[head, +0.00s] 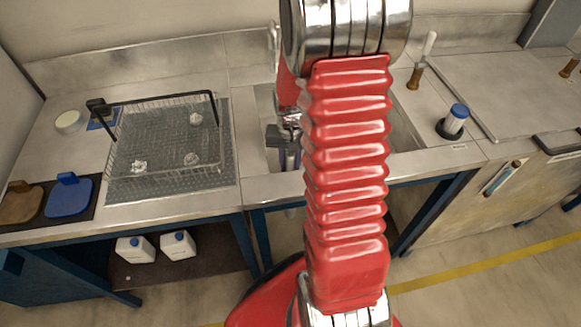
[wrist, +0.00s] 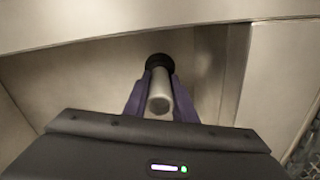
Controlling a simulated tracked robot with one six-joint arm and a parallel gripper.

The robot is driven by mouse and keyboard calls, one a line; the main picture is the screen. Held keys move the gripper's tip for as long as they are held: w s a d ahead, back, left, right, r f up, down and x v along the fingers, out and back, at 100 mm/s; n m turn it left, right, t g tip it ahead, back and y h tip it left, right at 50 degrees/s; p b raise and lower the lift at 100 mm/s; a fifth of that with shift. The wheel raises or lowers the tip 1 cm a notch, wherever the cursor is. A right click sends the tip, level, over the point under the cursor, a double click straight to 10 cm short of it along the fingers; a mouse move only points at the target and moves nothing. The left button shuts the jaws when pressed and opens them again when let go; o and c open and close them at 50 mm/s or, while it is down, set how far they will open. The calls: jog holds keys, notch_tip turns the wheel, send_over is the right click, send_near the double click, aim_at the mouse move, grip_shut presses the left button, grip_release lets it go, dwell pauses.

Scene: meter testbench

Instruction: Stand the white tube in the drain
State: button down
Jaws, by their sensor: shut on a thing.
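My gripper (head: 289,158) is down in the metal sink basin (head: 262,105), left of my red arm in the head view. In the wrist view the purple fingers of my gripper (wrist: 160,100) are shut on the white tube (wrist: 159,92), which looks pale grey here. The tube points away from the wrist camera. A dark round shape (wrist: 160,61) shows at the tube's far end. I cannot tell whether it is the drain opening or a dark end of the tube, nor whether the tube is inside it. My arm hides much of the basin.
A wire basket (head: 160,178) with a black handle stands left of the sink. A blue-capped clear container (head: 455,120) and a brown-and-white tool (head: 421,60) are on the right. The basin wall (wrist: 60,75) is close around my gripper.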

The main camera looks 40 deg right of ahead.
jog(key=shift+f, duration=1)
jog(key=shift+f, duration=0.15)
jog(key=c, duration=1.5)
grip_release()
jog(key=shift+o, duration=0.2)
notch_tip(320, 180, up, 12)
jog(key=shift+r, duration=0.15)
jog(key=shift+a+r, duration=0.1)
